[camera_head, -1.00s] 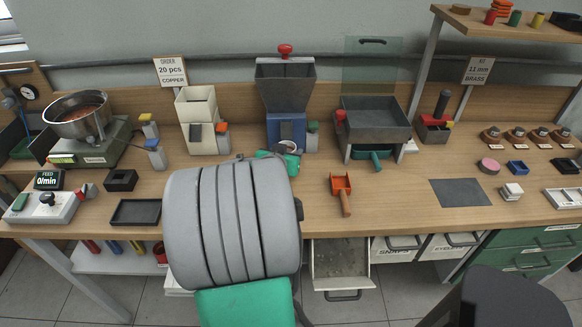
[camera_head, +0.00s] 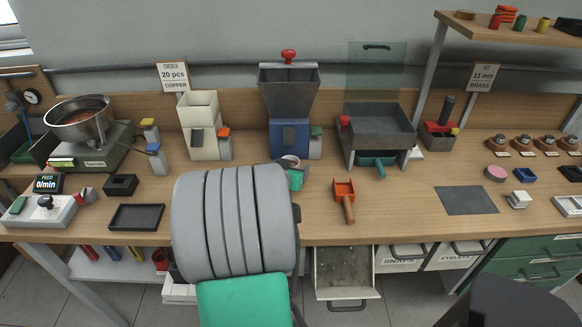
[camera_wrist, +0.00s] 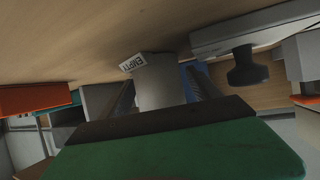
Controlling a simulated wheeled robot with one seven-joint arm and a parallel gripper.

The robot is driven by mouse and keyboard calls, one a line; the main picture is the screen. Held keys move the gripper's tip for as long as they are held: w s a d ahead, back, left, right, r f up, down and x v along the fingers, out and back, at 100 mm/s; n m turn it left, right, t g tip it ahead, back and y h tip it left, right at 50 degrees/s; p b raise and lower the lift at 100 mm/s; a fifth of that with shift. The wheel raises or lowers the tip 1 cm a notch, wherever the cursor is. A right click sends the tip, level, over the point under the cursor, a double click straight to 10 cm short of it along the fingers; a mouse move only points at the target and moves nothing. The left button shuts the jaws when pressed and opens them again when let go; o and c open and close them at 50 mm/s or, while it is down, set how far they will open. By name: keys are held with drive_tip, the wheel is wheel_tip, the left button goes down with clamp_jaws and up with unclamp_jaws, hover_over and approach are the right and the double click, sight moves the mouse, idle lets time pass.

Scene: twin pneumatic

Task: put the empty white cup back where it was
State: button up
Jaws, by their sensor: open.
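The white cup (camera_wrist: 158,84) shows grey-white in the wrist view, between the two dark fingers of my gripper (camera_wrist: 160,92). The fingers are open, with a narrow gap seeming to show beside the cup. A small white label (camera_wrist: 132,63) with dark capital letters sits by the cup's edge against the wood. In the head view, a pale rounded piece that looks like the cup (camera_head: 288,161) shows behind my arm, in front of the blue hopper machine (camera_head: 289,137). My grey arm hides most of the gripper there. I cannot tell whether the cup rests on the bench.
A cream bin (camera_head: 198,122) stands left of the blue machine. An orange scoop (camera_head: 344,190) lies on the bench to the right. A grey tray machine (camera_head: 378,124) stands behind it. An open drawer (camera_head: 344,268) juts out below. A black tray (camera_head: 136,217) lies at left.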

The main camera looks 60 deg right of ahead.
drive_tip(key=shift+r, duration=0.25)
drive_tip(key=v, duration=1.2)
drive_tip(key=shift+f, duration=0.15)
drive_tip(key=w+a+n+y, duration=0.1)
drive_tip(key=w+a, duration=0.1)
drive_tip(key=w+a+f+n+t+y, duration=0.1)
drive_tip(key=w+a, duration=0.2)
drive_tip(key=w+a+f+n+t+y, duration=0.1)
drive_tip(key=w+a, duration=0.2)
drive_tip(key=shift+w+a+f+y, duration=0.1)
drive_tip(key=shift+w+y, duration=0.05)
drive_tip(key=shift+y, duration=0.15)
drive_tip(key=w+a+n+y, duration=0.1)
drive_tip(key=a, duration=0.1)
drive_tip(key=w+a+n+y, duration=0.1)
drive_tip(key=a, duration=0.2)
drive_tip(key=w+a+f+n+t, duration=0.1)
drive_tip(key=w+a, duration=0.1)
drive_tip(key=a, duration=0.1)
drive_tip(key=shift+y, duration=0.4)
drive_tip(key=s+a+n+g+y, duration=0.2)
drive_tip(key=a+n+y, duration=0.4)
drive_tip(key=a, duration=1.6)
drive_tip(key=n, duration=0.4)
drive_tip(key=shift+a+r, duration=0.2)
drive_tip(key=shift+a, duration=0.15)
